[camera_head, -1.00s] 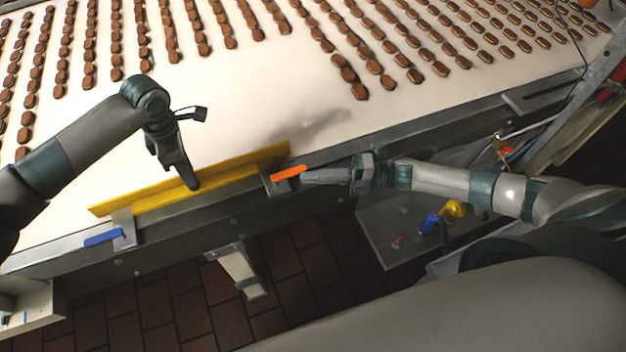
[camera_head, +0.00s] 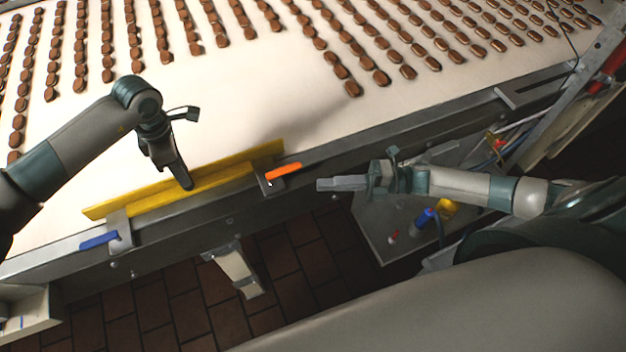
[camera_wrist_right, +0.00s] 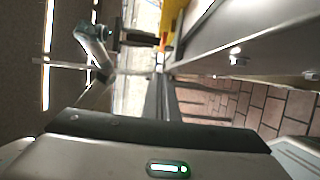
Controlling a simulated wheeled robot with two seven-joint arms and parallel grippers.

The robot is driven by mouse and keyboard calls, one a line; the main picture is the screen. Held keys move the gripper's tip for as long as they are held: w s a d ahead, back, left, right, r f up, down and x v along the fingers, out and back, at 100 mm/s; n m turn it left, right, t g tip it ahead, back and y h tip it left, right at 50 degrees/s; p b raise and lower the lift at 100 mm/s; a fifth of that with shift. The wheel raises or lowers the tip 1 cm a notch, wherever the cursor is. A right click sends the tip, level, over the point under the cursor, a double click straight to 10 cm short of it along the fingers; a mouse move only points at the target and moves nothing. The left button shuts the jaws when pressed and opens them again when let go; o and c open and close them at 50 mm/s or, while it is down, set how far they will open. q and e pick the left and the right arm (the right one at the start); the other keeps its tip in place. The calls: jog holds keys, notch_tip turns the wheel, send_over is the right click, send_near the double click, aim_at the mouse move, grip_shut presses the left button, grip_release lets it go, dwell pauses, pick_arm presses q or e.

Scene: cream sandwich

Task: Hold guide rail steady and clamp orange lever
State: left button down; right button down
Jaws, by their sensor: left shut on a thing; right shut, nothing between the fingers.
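The yellow guide rail (camera_head: 225,172) lies along the near edge of the white conveyor. My left gripper (camera_head: 187,184) is shut on the rail near its middle, pointing down. The orange lever (camera_head: 284,171) sits on a grey clamp bracket at the rail's right end, lying along the conveyor edge. The blue lever (camera_head: 98,240) sits on a bracket at the rail's left end. My right gripper (camera_head: 322,185) is shut and empty, to the right of the orange lever and apart from it. The right wrist view shows its dark fingers, with a yellow piece of rail (camera_wrist_right: 169,27) beyond.
The conveyor (camera_head: 255,75) carries several rows of brown biscuits beyond the rail. A grey metal shelf (camera_head: 375,225) below right holds a blue bottle and a yellow item. Brown floor tiles (camera_head: 185,300) show below the conveyor edge.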

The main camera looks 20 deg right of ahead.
jog(key=v, duration=0.6)
jog(key=shift+w+d, duration=0.2)
jog(key=shift+w, duration=0.1)
pick_arm(q)
jog(key=c, duration=1.3)
grip_release()
jog(key=shift+r+p, duration=1.15)
jog(key=shift+r, duration=3.35)
pick_arm(e)
jog(key=shift+r, duration=1.15)
pick_arm(q)
jog(key=shift+o, duration=0.2)
jog(key=o, duration=0.5)
